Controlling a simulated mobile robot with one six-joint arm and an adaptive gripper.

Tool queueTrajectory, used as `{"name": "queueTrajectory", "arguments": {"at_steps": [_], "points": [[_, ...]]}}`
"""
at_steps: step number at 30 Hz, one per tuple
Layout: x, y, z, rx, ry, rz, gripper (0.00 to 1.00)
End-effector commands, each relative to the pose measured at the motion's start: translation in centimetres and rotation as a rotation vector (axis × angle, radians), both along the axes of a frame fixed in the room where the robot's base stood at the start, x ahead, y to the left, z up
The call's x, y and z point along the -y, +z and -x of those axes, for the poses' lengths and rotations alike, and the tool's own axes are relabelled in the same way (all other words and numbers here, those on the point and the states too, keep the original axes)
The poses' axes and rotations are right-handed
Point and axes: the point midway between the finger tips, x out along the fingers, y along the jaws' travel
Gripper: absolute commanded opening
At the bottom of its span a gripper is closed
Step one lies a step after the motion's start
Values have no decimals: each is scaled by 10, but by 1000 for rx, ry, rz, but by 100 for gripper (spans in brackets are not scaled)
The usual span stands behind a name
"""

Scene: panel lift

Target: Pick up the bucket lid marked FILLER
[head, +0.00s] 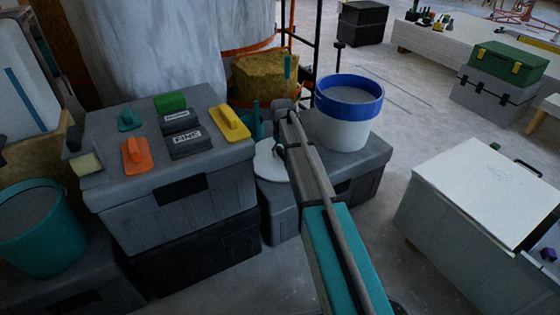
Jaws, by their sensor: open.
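A white round lid (268,166) lies on the grey case right of the tool-covered case, beside the blue-rimmed bucket. My arm hides part of its right side, and I cannot read any FILLER marking on it. My gripper (267,147) is small and dark in the head view, near the lid's far edge and partly hidden by my arm. It is open, with nothing seen in it. I cannot tell whether it touches the lid.
A white bucket with a blue rim (344,128) stands close right of the lid. The tool-covered grey case (216,188) is at the left, with a yellow float (230,122) near its right edge. A teal bucket (42,235) is far left.

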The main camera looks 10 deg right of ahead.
Motion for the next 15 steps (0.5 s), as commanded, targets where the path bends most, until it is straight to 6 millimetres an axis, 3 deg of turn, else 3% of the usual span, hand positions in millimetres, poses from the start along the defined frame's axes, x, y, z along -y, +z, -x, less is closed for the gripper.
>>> {"name": "queueTrajectory", "arguments": {"at_steps": [14, 15], "points": [[0, 0, 0, 0, 0, 0, 71], [0, 0, 0, 0, 0, 0, 68]]}}
